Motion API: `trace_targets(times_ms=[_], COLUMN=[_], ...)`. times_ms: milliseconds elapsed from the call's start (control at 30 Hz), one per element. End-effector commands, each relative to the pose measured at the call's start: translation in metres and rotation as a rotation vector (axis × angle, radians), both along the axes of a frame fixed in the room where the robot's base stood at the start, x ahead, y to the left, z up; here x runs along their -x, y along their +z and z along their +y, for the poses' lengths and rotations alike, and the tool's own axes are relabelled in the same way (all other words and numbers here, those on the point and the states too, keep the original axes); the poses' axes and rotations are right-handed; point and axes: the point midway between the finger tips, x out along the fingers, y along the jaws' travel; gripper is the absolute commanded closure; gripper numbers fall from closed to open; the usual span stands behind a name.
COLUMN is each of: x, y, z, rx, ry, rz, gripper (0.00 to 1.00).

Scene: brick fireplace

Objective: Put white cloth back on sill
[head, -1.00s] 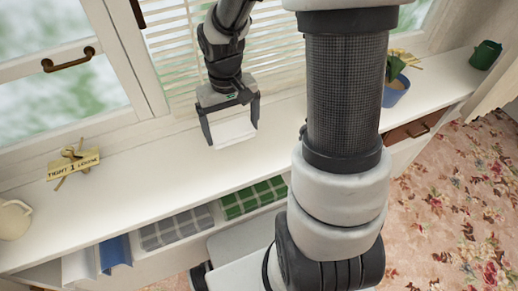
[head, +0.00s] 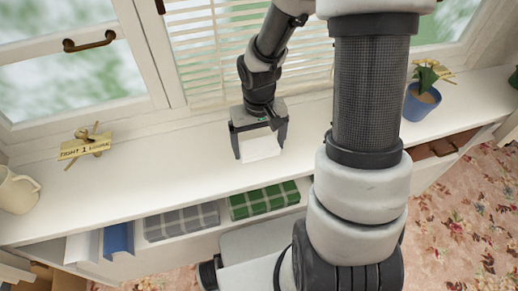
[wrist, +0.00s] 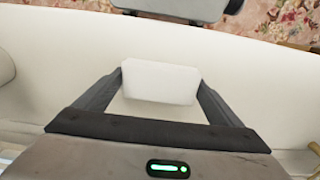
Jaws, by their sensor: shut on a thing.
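The white cloth (head: 260,146) is a small folded white block between the fingers of my gripper (head: 260,150), which is shut on it. In the wrist view the cloth (wrist: 160,82) spans the gap between both fingertips of the gripper (wrist: 160,85). The white sill (head: 130,185) runs along under the windows, and the cloth is over its middle part. I cannot tell whether the cloth touches the sill. The sill fills most of the wrist view (wrist: 250,70).
On the sill stand a cream jug (head: 17,190) and a yellow sign (head: 85,147) at left, and a blue plant pot (head: 421,101) at right. Below, an open compartment holds grey (head: 182,221) and green (head: 264,200) checked cloths. Window blinds (head: 215,50) are close behind.

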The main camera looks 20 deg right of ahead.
Motion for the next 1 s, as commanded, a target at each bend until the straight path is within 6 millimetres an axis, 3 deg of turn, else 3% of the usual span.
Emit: trace_targets(times_ms=[100,467,500,533,800,1000], x=[0.001,0.000,0.000,0.000,0.000,-0.001], y=[-0.017,-0.021,-0.019,-0.019,-0.016,0.009], z=[0.000,0.000,0.000,0.000,0.000,0.000], rx=[-0.001,0.000,-0.001,0.000,0.000,0.001], ry=[0.000,0.000,0.000,0.000,0.000,0.000], rz=[0.002,0.000,0.000,0.000,0.000,-0.004], gripper=[0.32,0.32,0.06,0.01,0.00,0.00])
